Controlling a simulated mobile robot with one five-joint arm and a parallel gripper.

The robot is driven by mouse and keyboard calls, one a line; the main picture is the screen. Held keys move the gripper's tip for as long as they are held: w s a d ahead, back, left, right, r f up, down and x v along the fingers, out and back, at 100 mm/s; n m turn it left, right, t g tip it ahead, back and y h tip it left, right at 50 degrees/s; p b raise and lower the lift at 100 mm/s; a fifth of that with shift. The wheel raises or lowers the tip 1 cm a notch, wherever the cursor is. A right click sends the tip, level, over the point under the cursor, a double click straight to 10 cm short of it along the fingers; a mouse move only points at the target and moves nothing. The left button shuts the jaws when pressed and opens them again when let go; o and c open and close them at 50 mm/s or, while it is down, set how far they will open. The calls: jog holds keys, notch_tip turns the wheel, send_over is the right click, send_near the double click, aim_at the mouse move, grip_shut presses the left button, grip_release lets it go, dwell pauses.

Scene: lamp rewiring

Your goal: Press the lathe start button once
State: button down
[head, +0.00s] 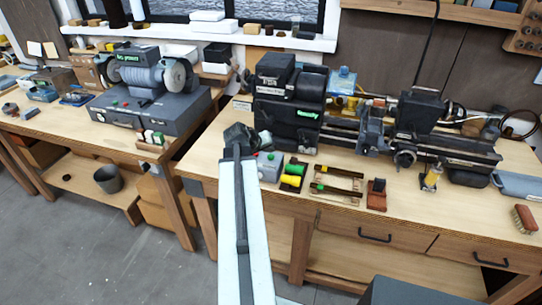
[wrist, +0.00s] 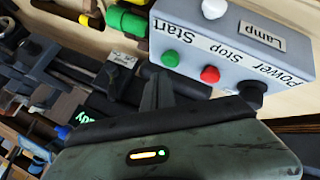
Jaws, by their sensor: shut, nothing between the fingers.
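A grey control box (head: 269,172) sits on the bench in front of the lathe (head: 294,122). In the wrist view the box (wrist: 235,45) appears upside down with labels Start, Stop, Power and Lamp. Its green button (wrist: 171,58) lies beside the Start label, and a red button (wrist: 210,74) is beside Stop. A black knob (wrist: 252,92) and a white button (wrist: 214,8) also show. My gripper (head: 264,140) is shut and empty, close to the box. In the wrist view its fingertips (wrist: 157,76) appear just below the green button; I cannot tell whether they touch the box.
Right of the box are a yellow and green part (head: 292,177), dark bars (head: 336,180) and a red-brown block (head: 376,195). A bench grinder (head: 150,77) stands on the left bench. The lathe body is close behind my gripper. Bare bench top lies at the front.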

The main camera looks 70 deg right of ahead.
dwell(0.6)
jog(key=shift+f+b, duration=0.45)
